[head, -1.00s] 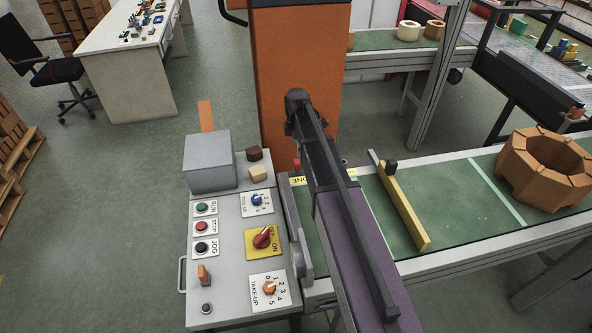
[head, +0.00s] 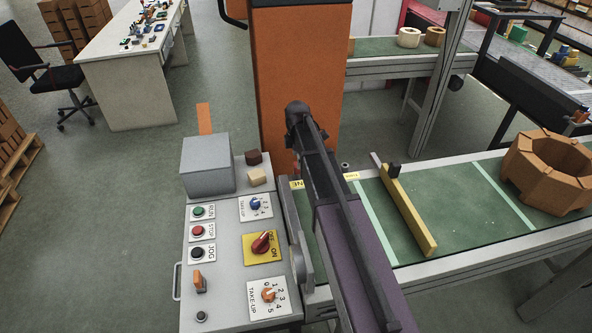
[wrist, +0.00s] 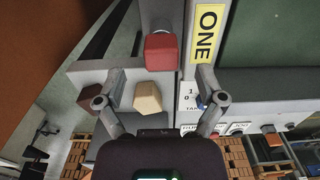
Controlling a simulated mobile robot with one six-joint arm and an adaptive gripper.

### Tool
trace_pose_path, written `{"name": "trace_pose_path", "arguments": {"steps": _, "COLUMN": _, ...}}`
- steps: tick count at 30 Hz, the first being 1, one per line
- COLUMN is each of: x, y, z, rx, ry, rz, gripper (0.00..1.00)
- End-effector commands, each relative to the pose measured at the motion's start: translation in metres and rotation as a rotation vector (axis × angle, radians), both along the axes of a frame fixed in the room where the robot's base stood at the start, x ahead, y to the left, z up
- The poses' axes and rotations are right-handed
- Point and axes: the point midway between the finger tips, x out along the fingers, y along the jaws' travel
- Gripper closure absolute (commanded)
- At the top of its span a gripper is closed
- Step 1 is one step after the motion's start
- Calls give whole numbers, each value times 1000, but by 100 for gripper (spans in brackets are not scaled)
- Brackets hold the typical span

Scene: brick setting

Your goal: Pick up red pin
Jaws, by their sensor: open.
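The red pin (wrist: 161,54) shows in the wrist view as a red block-like head at the upper middle, with a pale grey part extending above it in the picture. My gripper (wrist: 160,74) is open, its two fingers spread to either side below the red head and apart from it. Nothing is held between the fingertips. In the head view my arm hides the gripper and most or all of the pin.
A cream block (wrist: 147,97) and a dark brown block (wrist: 88,97) sit on the control panel (head: 225,285). The panel carries several knobs and buttons beside a grey box (head: 207,165). A yellow bar (head: 409,212) crosses the green conveyor (head: 470,215).

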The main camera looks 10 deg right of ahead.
Motion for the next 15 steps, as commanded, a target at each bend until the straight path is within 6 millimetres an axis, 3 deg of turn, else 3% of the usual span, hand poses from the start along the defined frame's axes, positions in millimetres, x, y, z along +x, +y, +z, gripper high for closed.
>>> {"name": "trace_pose_path", "arguments": {"steps": 8, "x": 0, "y": 0, "z": -7, "rx": 0, "ry": 0, "rz": 0, "gripper": 11}}
{"name": "trace_pose_path", "arguments": {"steps": 15, "x": -1, "y": 0, "z": -25, "rx": 0, "ry": 0, "rz": 0, "gripper": 11}}
